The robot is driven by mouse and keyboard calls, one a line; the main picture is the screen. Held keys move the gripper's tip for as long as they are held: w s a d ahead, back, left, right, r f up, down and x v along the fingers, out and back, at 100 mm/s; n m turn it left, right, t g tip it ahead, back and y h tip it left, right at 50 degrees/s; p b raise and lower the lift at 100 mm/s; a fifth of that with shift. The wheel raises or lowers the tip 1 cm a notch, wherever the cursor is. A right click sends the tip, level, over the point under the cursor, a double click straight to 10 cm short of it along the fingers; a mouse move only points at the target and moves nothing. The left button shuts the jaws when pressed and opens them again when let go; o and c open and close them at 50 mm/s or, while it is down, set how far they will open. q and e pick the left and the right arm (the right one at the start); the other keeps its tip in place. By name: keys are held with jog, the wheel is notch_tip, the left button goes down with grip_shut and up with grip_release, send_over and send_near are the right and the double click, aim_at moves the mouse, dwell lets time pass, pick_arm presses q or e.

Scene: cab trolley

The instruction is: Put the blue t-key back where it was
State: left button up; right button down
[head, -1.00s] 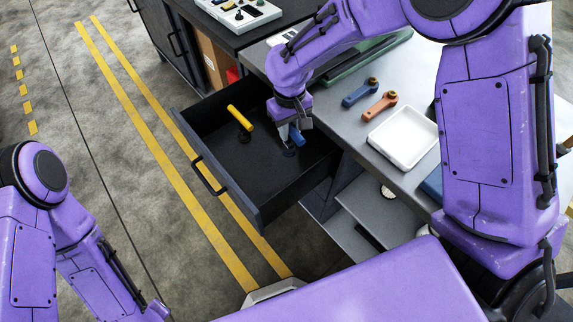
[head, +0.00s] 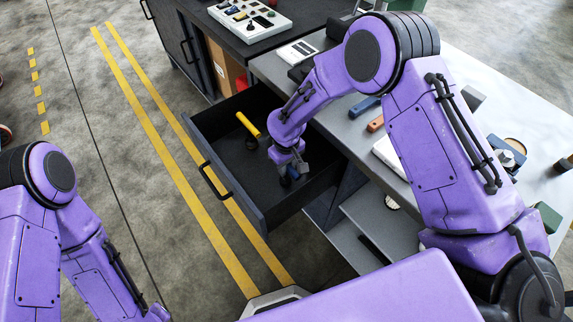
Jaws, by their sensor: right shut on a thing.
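The blue t-key (head: 293,172) is in my right gripper (head: 290,171), which is shut on it. Both are inside the open drawer (head: 229,188), low over the right part of its dark floor. The gripper hides much of the key, and I cannot tell whether the key touches the drawer floor.
A grey worktop (head: 345,128) right of the drawer holds a blue-handled tool (head: 364,106), an orange tool (head: 376,123) and a white tray (head: 389,152), partly hidden by my right arm. A control panel (head: 250,18) lies on the dark cabinet behind. Yellow-striped floor is clear left of the drawer.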

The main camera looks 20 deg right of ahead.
jog(key=c, duration=0.9)
grip_release()
notch_tip(320, 180, up, 12)
jog(key=shift+r+b, duration=0.1)
jog(key=shift+b, duration=0.2)
jog(key=shift+a, duration=0.1)
